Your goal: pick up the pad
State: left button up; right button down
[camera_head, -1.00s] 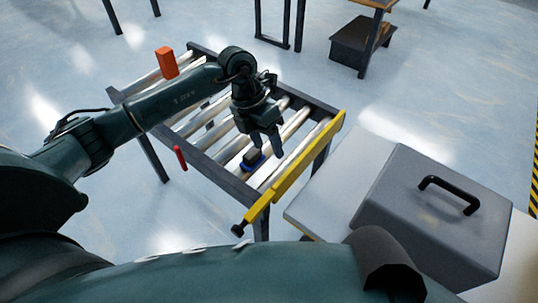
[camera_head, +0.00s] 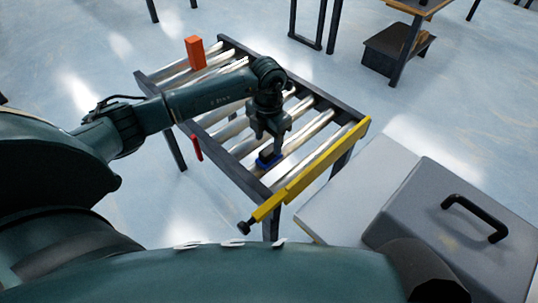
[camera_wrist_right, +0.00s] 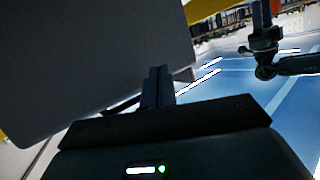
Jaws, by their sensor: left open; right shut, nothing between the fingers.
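The pad (camera_head: 268,160), a small blue piece with a dark top, lies on the conveyor's metal rollers near the yellow-railed end in the head view. My left gripper (camera_head: 269,149) points down right at the pad, open, its fingers partly covering it. I cannot tell whether the fingers touch the pad or are just above it. My right gripper (camera_wrist_right: 158,87) shows in the right wrist view with its fingers together and nothing between them, away from the pad.
The roller conveyor (camera_head: 230,171) has a yellow rail (camera_head: 313,172) on its near right side and a red handle (camera_head: 197,147). An orange block (camera_head: 195,52) stands at its far end. A grey case (camera_head: 430,225) with a black handle sits on a pale table (camera_head: 345,205) at right.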

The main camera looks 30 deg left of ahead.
aim_at(269, 149)
pick_arm(q)
notch_tip(269, 149, down, 4)
jog(key=shift+d+f, duration=0.1)
jog(key=shift+f, duration=0.15)
grip_shut()
notch_tip(269, 149, up, 10)
jog(key=shift+r+p, duration=0.1)
jog(key=shift+p, duration=0.2)
dwell(0.6)
